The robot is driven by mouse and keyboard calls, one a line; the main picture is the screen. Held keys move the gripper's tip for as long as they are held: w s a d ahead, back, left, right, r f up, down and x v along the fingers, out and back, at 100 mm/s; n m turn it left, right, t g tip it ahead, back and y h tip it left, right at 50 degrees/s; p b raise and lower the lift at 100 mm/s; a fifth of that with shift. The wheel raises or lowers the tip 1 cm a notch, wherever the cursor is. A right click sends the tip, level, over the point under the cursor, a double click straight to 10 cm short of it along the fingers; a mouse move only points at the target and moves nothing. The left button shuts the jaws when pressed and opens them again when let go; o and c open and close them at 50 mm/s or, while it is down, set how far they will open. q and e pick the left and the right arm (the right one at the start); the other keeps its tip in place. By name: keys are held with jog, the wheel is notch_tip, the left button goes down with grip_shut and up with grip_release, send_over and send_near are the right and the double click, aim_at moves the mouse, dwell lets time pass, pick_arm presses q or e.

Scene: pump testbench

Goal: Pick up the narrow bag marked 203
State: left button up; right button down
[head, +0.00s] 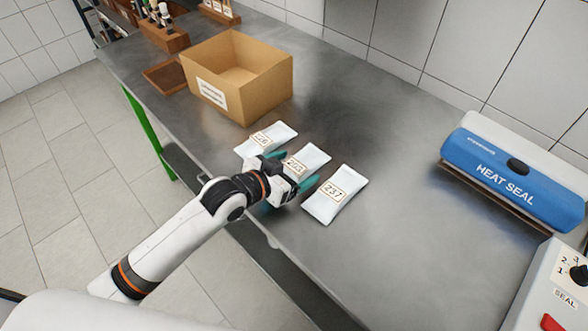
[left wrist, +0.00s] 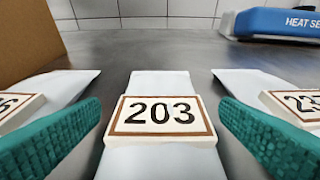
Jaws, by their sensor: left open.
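The narrow white bag marked 203 (head: 307,157) lies on the metal table between two other bags. In the left wrist view its label 203 (left wrist: 160,115) faces me, centred between the fingers. My left gripper (head: 290,178) is open, its teal fingers on either side of the bag's near part. The near end of the bag is partly hidden by the gripper in the head view. My right gripper is not in view.
A bag marked 237 (head: 337,192) lies close on the right, and another bag (head: 268,138) on the left. An open cardboard box (head: 210,92) stands behind. A blue heat sealer (head: 515,170) is at right. The table between bags and sealer is clear.

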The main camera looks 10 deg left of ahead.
pick_arm(q)
jog(key=shift+w+d, duration=0.1)
jog(key=shift+w, duration=0.05)
jog(key=c, duration=1.2)
jog(key=shift+r, duration=0.1)
